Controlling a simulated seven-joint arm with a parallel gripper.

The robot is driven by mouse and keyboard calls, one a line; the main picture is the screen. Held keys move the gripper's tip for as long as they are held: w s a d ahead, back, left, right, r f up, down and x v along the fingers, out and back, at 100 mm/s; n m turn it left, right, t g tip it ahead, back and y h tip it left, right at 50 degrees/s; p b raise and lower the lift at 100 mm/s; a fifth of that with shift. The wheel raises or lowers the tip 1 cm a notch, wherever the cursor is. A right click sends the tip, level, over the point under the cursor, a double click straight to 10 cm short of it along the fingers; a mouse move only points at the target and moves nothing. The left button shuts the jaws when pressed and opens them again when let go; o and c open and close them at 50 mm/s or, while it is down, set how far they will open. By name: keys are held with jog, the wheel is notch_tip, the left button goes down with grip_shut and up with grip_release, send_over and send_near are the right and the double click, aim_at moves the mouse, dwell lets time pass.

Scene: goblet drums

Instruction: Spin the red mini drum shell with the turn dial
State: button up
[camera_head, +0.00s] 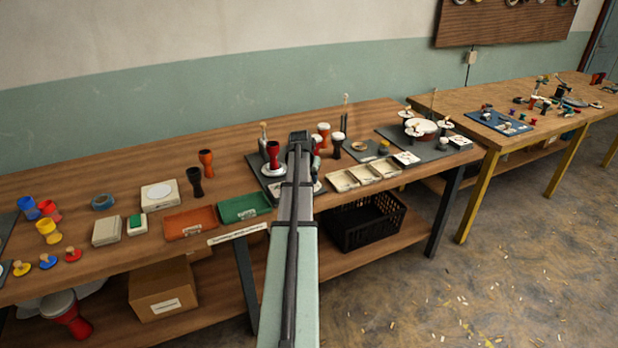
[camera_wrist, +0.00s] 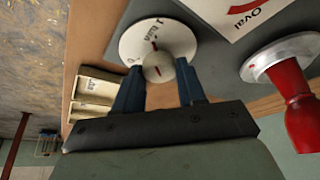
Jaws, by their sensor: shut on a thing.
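The turn dial is a white disc (camera_wrist: 140,40) with a red mark and lettering in the wrist view, with a pale round knob (camera_wrist: 158,68) in its middle. My gripper (camera_wrist: 157,76) has its blue fingers on either side of the knob and is shut on it. The red mini drum shell (camera_head: 273,149) stands upright on a pale round turntable (camera_head: 264,171) just left of my arm's end in the head view. In the wrist view the red shell (camera_wrist: 299,115) and turntable (camera_wrist: 262,61) are at the right, apart from my gripper. My arm hides the dial in the head view.
More goblet drums (camera_head: 338,143) stand behind and right of my arm. Cream trays (camera_head: 343,181) lie to the right. An orange tray (camera_head: 190,222) and a green tray (camera_head: 244,207) lie to the left. A black crate (camera_head: 365,222) is below the tabletop.

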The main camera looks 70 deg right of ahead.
jog(key=shift+m+g, duration=0.3)
jog(key=shift+m, duration=0.5)
jog(key=o, duration=1)
jog(key=shift+o, duration=0.2)
jog(key=v, duration=1.3)
jog(key=shift+w+r, duration=0.15)
jog(key=shift+r, duration=0.25)
